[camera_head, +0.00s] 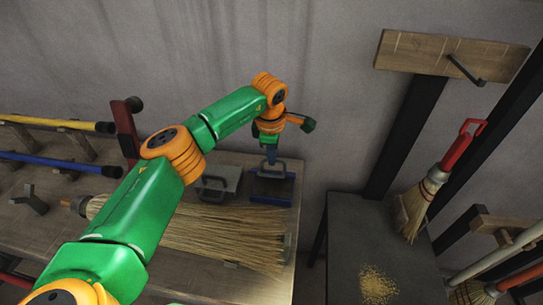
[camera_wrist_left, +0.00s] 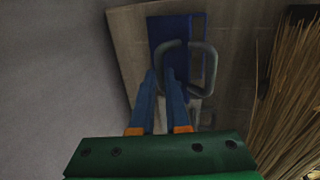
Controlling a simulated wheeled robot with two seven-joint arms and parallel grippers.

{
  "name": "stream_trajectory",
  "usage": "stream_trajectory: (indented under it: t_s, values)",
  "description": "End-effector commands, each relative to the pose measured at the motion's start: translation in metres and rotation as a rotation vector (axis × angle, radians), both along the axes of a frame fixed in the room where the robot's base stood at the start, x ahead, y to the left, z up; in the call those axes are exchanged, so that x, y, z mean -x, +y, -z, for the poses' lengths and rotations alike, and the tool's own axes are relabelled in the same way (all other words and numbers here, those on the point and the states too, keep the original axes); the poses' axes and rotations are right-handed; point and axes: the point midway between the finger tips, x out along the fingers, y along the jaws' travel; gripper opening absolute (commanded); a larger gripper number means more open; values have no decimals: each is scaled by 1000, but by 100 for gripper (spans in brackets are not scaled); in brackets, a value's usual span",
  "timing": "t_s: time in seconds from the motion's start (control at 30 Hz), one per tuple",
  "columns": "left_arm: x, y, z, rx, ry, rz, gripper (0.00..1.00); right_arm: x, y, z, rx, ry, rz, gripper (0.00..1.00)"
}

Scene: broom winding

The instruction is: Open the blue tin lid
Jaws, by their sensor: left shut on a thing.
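The blue tin (camera_head: 270,190) sits near the right end of the workbench, with a grey loop handle (camera_head: 283,175) at its top. In the left wrist view, a blue panel of the tin (camera_wrist_left: 168,30) shows behind the grey handle (camera_wrist_left: 211,68). My left gripper (camera_head: 270,158) comes down over the tin from above. In the left wrist view, its blue fingers (camera_wrist_left: 161,74) are close together around one side of the handle. How far the lid is raised I cannot tell. My right gripper is not in view.
A grey tin with a handle (camera_head: 218,182) stands just left of the blue tin. A straw broom head (camera_head: 205,238) lies in front on the workbench (camera_head: 60,215). A dark table (camera_head: 375,235) with loose straw bits stands to the right, beyond a gap.

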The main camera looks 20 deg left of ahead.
Motion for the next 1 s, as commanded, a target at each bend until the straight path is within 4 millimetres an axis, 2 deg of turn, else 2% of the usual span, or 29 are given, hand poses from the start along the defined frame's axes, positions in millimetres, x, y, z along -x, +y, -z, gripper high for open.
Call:
stream_trajectory:
  t_s: [0.37,0.4,0.5,0.8,0.87,1.0]
  values:
    - [0,1,2,-1,2,-1,0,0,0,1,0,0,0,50]
    - [0,1,2,-1,2,-1,21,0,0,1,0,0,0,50]
    - [0,1,2,-1,2,-1,43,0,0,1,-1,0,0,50]
    - [0,0,-1,0,0,-1,43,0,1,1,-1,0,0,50]
    - [0,0,-7,0,-3,0,43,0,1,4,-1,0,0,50]
    - [5,-1,-36,0,-4,-2,43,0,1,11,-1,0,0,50]
